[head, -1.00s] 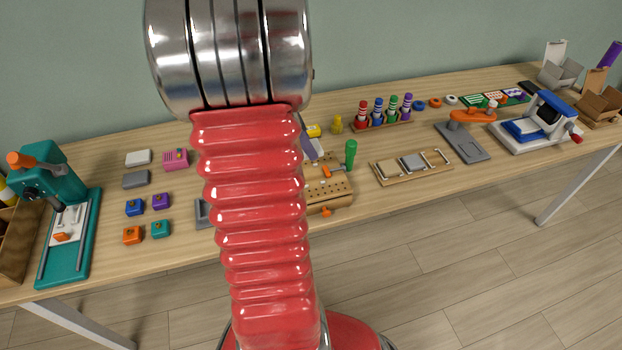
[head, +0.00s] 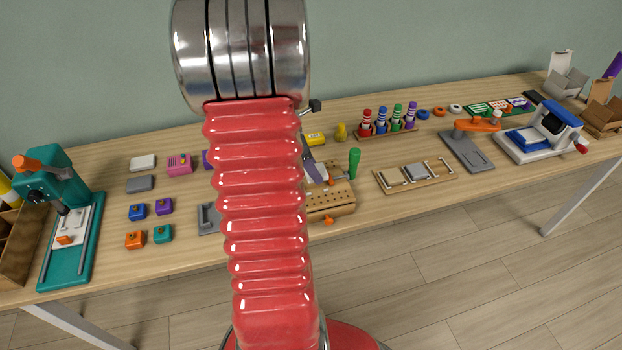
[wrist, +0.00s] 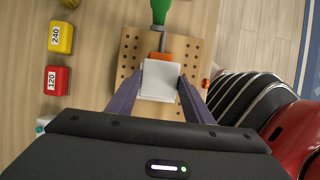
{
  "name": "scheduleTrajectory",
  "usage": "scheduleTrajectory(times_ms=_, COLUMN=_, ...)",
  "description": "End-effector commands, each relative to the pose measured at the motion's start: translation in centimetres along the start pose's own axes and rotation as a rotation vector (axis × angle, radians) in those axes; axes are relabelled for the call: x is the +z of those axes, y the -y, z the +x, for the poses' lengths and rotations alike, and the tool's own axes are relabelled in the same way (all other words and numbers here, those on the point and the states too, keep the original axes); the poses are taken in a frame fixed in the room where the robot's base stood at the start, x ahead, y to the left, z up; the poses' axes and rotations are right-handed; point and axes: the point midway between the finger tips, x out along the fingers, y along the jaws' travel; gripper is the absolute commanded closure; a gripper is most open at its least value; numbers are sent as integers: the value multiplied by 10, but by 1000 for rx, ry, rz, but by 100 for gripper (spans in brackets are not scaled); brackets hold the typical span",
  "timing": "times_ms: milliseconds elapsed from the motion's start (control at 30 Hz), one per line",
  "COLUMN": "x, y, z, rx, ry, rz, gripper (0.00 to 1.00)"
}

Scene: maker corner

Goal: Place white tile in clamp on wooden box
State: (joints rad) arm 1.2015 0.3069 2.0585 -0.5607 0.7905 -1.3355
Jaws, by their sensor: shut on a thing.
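In the wrist view my gripper (wrist: 160,90) is shut on the white tile (wrist: 160,79), with its purple fingers at the tile's left and right edges. The tile is over the wooden box (wrist: 188,50), which has rows of holes in its top. The tile's far edge is at the orange clamp jaw (wrist: 161,57); I cannot tell if they touch. The clamp's green handle (wrist: 160,10) points away from me. In the head view the wooden box (head: 335,208) and green handle (head: 354,163) show beside my red arm, which hides most of my gripper.
Yellow (wrist: 61,37) and red (wrist: 57,80) numbered blocks stand left of the box in the wrist view. In the head view a wooden tray with metal rails (head: 415,184) lies right of the box. A teal press (head: 62,230) stands at the far left.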

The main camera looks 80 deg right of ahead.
Motion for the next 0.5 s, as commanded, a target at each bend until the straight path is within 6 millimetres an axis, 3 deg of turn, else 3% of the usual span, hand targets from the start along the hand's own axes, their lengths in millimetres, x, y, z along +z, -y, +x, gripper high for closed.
scheduleTrajectory(times_ms=200, x=-1, y=0, z=3, rx=-1, ry=0, rz=0, gripper=76)
scheduleTrajectory(times_ms=500, x=-13, y=0, z=33, rx=-1, ry=-1, rz=1, gripper=76)
